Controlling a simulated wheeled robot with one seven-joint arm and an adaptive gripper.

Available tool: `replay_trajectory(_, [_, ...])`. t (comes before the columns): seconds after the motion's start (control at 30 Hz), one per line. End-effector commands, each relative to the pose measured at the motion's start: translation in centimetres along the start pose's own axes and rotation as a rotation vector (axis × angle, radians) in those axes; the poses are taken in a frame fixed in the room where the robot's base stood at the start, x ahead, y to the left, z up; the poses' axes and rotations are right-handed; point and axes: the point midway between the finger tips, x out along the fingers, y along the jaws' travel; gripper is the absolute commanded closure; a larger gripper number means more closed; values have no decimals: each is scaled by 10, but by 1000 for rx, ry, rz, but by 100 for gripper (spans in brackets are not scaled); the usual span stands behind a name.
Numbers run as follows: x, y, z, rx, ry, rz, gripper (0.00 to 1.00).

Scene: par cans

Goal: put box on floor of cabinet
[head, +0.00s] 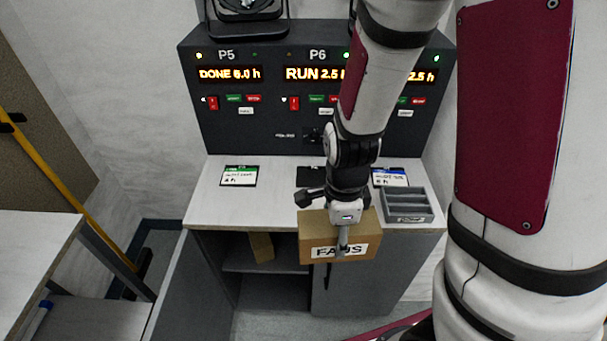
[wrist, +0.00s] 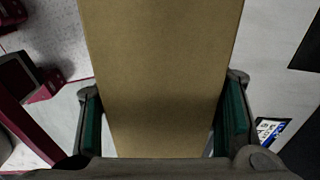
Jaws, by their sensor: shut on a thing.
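A brown cardboard box (head: 310,226) with a white label, partly covered by my gripper and seeming to read FANS, is held at the front edge of the cabinet top. My gripper (head: 343,240) is shut on the box from above. In the wrist view the box (wrist: 160,75) fills the middle, between the two green-padded fingers. The grey cabinet (head: 352,283) is below and behind the box. Its left door (head: 185,290) stands open, showing a dark inside with a shelf (head: 240,258). The right door is shut. The cabinet floor (head: 270,292) is partly seen.
A brown piece (head: 261,247) stands on the shelf. On the cabinet top are a grey divided tray (head: 408,205), cards (head: 239,176) and a dark panel (head: 230,130) with displays. A table (head: 35,240) stands at left, with a yellow pole (head: 65,180) behind.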

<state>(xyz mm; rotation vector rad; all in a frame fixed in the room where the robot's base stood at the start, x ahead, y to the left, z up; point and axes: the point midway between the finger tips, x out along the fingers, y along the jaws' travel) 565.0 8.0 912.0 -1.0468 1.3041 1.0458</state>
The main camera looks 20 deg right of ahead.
Motion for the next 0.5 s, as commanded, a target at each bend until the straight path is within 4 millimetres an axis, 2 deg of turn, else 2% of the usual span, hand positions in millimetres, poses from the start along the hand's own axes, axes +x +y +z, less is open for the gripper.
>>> replay_trajectory(0.13, [0, 2, 0, 0, 0, 0, 83])
replay_trajectory(0.27, [0, -7, 1, -87, 0, 0, 83])
replay_trajectory(0.5, [1, -41, 7, -454, 1, 0, 83])
